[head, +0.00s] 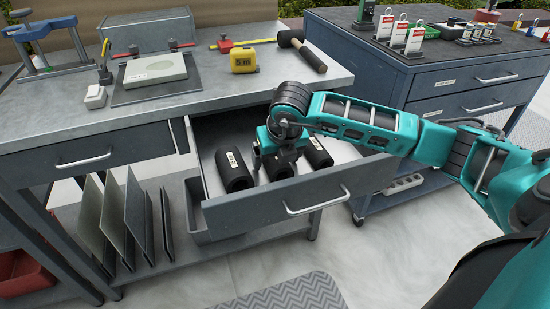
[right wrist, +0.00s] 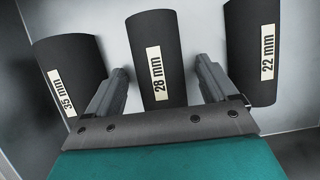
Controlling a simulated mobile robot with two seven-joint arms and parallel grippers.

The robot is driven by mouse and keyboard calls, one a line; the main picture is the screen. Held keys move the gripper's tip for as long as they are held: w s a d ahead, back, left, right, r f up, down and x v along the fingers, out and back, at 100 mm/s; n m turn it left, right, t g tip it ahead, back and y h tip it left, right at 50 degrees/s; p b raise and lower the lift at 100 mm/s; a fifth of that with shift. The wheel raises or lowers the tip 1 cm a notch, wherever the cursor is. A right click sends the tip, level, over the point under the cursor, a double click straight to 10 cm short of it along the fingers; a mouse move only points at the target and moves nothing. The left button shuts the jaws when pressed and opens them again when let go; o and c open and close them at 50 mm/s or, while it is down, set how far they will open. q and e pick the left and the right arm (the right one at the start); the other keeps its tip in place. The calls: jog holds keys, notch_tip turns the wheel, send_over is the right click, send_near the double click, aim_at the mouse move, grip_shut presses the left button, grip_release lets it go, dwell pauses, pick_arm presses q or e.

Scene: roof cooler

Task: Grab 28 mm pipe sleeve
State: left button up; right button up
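The 28 mm pipe sleeve (right wrist: 163,90) is a black foam tube with a white label, lying between two other sleeves in the open drawer. In the head view it is mostly hidden under my right gripper; its dark end (head: 279,170) shows. My right gripper (right wrist: 163,75) is open, pointing down into the drawer, with one finger on each side of the 28 mm sleeve. I cannot tell whether the fingers touch it. The 35 mm sleeve (right wrist: 72,75) lies left of it and the 22 mm sleeve (right wrist: 254,55) right of it. My left gripper is not in view.
The open drawer (head: 300,196) has a raised front wall with a handle. The workbench top (head: 200,100) above holds a yellow tape measure (head: 243,60) and a mallet (head: 302,50). A dark tool cabinet (head: 440,85) stands to the right. Upright panels (head: 115,215) stand below.

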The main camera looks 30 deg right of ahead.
jog(key=c, duration=1.1)
jog(key=shift+r, duration=0.15)
